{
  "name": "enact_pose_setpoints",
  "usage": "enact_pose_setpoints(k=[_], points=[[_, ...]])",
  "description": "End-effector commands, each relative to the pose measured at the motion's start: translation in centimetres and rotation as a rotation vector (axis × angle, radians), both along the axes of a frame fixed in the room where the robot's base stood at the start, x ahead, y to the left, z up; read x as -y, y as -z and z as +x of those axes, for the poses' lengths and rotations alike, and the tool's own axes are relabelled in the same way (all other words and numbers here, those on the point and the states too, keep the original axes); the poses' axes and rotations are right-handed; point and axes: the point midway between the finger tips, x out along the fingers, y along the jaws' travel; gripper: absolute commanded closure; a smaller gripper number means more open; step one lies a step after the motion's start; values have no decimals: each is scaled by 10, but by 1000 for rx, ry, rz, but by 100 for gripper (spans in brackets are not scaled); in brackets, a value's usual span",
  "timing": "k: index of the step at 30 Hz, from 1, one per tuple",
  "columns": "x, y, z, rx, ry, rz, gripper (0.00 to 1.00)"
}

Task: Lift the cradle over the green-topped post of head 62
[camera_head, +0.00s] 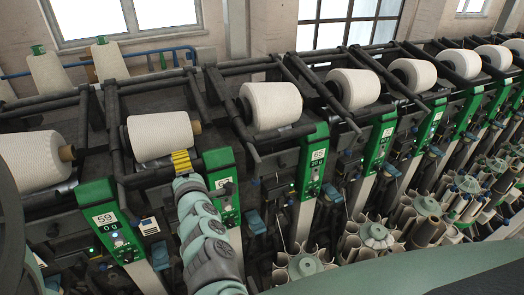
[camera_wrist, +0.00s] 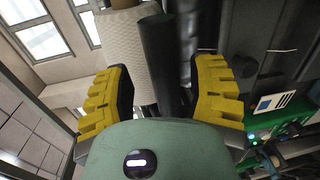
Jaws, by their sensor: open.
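A green-topped post (camera_head: 218,160) stands just right of my gripper; its number plate shows a 6, and the rest is hard to read. Between it and the post marked 59, a white yarn cone (camera_head: 160,135) lies in a dark cradle frame (camera_head: 116,140). My gripper (camera_head: 181,160) is at the front of this cone, with yellow fingers on the cradle's front bar. In the wrist view the open fingers (camera_wrist: 163,75) stand on either side of a dark round bar (camera_wrist: 162,50), with gaps visible. The cone (camera_wrist: 125,35) shows behind it.
The green post marked 59 (camera_head: 110,222) stands at left, and the post marked 65 (camera_head: 314,160) at right, each beside a yarn cone. More heads run to the right. Bobbin magazines (camera_head: 375,237) fill the lower right. A blue rail (camera_head: 110,60) runs behind.

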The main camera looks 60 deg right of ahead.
Motion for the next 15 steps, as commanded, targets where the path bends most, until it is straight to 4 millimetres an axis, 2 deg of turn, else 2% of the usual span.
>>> enact_pose_setpoints(k=[1, 15], points=[[1, -5, 4, 2, -4, 1, 44], [0, 6, 15, -7, -12, 10, 44]])
